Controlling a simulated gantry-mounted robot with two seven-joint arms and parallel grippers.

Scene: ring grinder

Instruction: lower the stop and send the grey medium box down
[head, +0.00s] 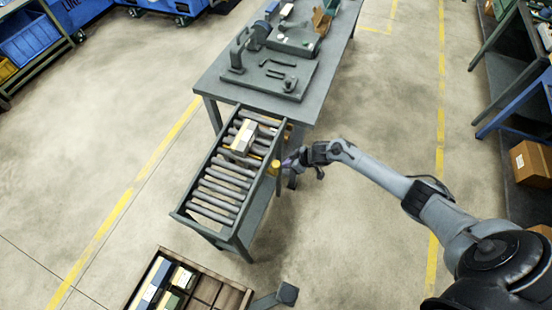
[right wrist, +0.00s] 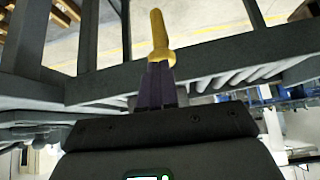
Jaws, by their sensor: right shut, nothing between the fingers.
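The grey box (head: 243,137), with a pale top, sits on the rollers at the upper end of the roller conveyor (head: 222,188). A yellow stop handle (head: 275,168) stands at the conveyor's right side rail. It also shows in the right wrist view (right wrist: 158,32), upright just beyond my fingertips. My right gripper (head: 290,162) is beside this handle, at the right of the rail. In the right wrist view its dark fingers (right wrist: 160,80) are together and empty, overlapping the handle's base; I cannot tell if they touch it. My left gripper is not in view.
A grey workbench (head: 215,82) with a grinder stand (head: 240,55) adjoins the conveyor's upper end. The rollers below the box are clear. A divided wooden tray (head: 205,290) with several boxes lies near the lower end. Open floor lies to the right.

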